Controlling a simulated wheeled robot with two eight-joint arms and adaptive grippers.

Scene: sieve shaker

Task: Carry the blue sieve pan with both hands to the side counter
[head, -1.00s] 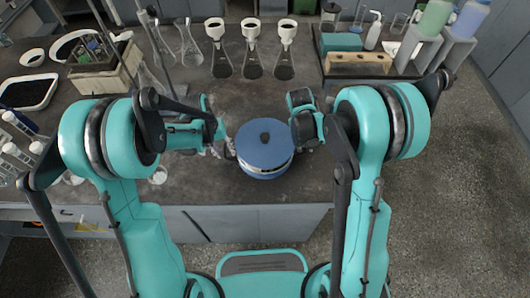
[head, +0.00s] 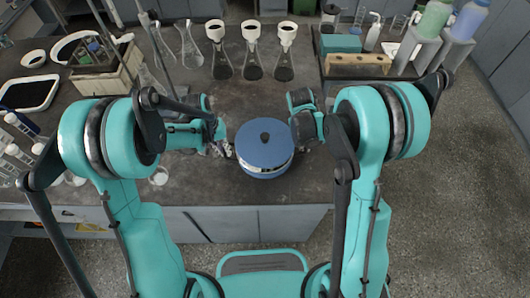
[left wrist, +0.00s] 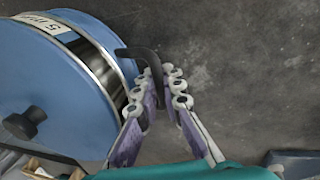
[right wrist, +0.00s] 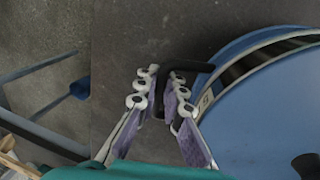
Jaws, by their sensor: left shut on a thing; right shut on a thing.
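The blue sieve pan (head: 262,157) is round, with a blue lid, a dark knob and a shiny metal band. It is upright over the dark worktop near its front edge; I cannot tell whether it touches the top. My left gripper (head: 230,151) is at its left side, shut on a black side handle (left wrist: 140,53). My right gripper (right wrist: 163,78) is shut on the opposite black handle (right wrist: 198,67). The pan's side and lid also show in the left wrist view (left wrist: 60,90) and right wrist view (right wrist: 265,115). In the head view my right arm partly hides the right handle.
Flasks with funnels (head: 252,65) stand behind the pan on the worktop (head: 210,185). A rack (head: 100,75) and a dark tray (head: 28,93) are at left. Open floor (head: 455,150) lies right.

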